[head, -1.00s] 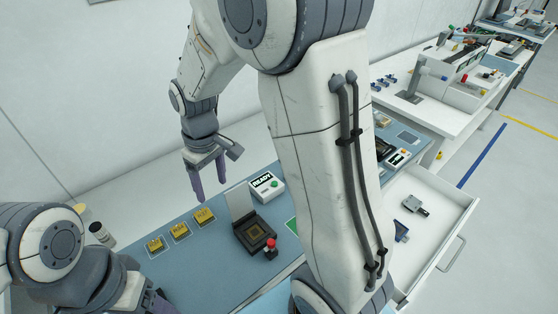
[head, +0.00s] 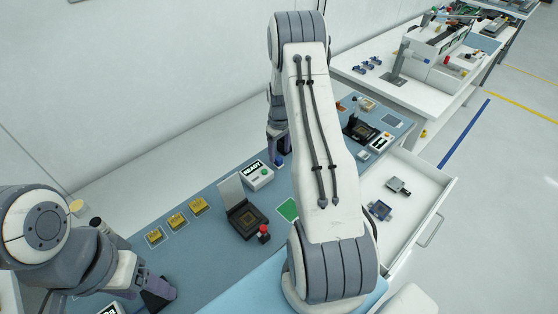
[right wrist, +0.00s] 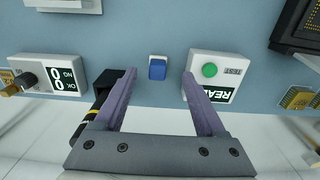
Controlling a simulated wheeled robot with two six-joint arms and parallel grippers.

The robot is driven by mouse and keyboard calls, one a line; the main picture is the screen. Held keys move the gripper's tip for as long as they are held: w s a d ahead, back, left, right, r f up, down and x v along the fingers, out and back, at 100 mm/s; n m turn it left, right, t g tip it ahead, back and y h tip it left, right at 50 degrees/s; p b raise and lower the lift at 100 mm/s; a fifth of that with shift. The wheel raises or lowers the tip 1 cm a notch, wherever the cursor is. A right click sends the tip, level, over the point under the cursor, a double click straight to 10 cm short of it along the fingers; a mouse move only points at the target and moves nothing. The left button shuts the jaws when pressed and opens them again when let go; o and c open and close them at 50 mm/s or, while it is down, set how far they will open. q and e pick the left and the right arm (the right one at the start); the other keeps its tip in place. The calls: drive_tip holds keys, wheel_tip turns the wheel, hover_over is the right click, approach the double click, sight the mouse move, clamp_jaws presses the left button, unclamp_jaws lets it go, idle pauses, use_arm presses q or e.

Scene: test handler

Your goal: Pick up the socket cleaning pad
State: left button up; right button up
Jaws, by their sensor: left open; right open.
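A small blue pad with a pale edge (right wrist: 158,69) lies on the blue-grey bench mat; I take it for the socket cleaning pad. It also shows in the head view (head: 280,161), just below the right gripper. My right gripper (right wrist: 159,75) is open and empty, with its fingers pointing down to either side of the pad in the picture. I cannot tell the height left between them; no contact shows. My left gripper (head: 160,291) is open at the lower left, far from the pad.
The READY box (head: 257,175) stands close to the right gripper. A black object (right wrist: 103,88) is close to its other finger. An open-lidded socket (head: 245,218), a red button (head: 263,232) and several yellow chips (head: 178,222) are on the bench. An open drawer (head: 425,184) holds small parts.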

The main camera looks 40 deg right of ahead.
sight(279, 159)
drive_tip(key=shift+f+p, duration=0.35)
drive_tip(key=f+p, duration=0.1)
drive_tip(key=f, duration=0.2)
drive_tip(key=shift+w+d+f+p, duration=0.1)
drive_tip(key=shift+w+d+p, duration=0.1)
drive_tip(key=shift+p, duration=0.2)
drive_tip(key=shift+f, duration=0.6)
clamp_jaws()
